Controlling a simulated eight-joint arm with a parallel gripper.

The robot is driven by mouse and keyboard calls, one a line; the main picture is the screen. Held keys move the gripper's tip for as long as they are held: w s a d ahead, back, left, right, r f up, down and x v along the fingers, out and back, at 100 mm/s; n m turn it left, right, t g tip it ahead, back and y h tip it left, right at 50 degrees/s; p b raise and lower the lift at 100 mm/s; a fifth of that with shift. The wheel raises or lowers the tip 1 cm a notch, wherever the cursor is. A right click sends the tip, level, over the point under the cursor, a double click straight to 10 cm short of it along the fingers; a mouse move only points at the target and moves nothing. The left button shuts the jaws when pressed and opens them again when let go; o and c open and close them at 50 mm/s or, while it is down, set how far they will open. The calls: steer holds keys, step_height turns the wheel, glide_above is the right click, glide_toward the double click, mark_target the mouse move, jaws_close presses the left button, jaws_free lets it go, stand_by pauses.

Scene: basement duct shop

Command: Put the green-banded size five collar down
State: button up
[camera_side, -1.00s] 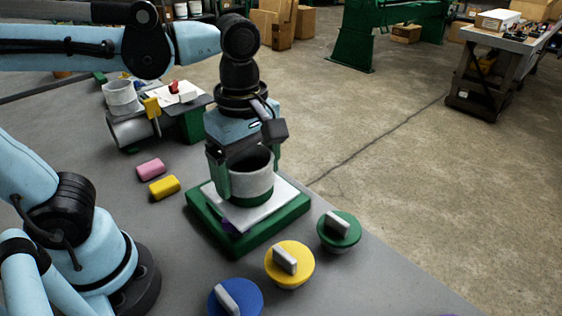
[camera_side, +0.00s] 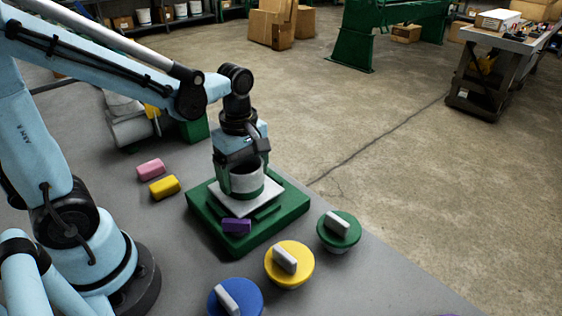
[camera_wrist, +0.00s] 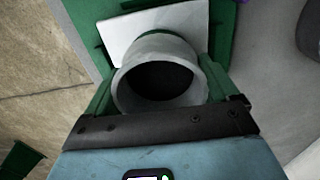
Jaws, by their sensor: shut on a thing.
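The collar (camera_side: 246,182) is a light grey, open-topped ring with a green band low on its side. A white square plate (camera_side: 235,207) lies beneath it and appears joined to it. My gripper (camera_side: 243,176) is shut on the collar, with one green finger on each side. The collar is upright over a square green stand (camera_side: 285,212); I cannot tell whether the plate rests on it. In the wrist view the collar's rim (camera_wrist: 160,45) is round and its inside is dark, with the white plate (camera_wrist: 125,30) behind it.
A purple block (camera_side: 236,226) lies on the stand's near side. Green (camera_side: 338,230), yellow (camera_side: 289,264) and blue (camera_side: 236,298) knobbed lids stand in front. Pink (camera_side: 150,169) and yellow (camera_side: 164,187) blocks lie to the left. The bench's right edge runs close past the stand.

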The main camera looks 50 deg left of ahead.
steer(key=shift+f, duration=0.55)
steer(key=shift+f, duration=0.1)
steer(key=o, duration=1)
steer(key=shift+o, duration=0.2)
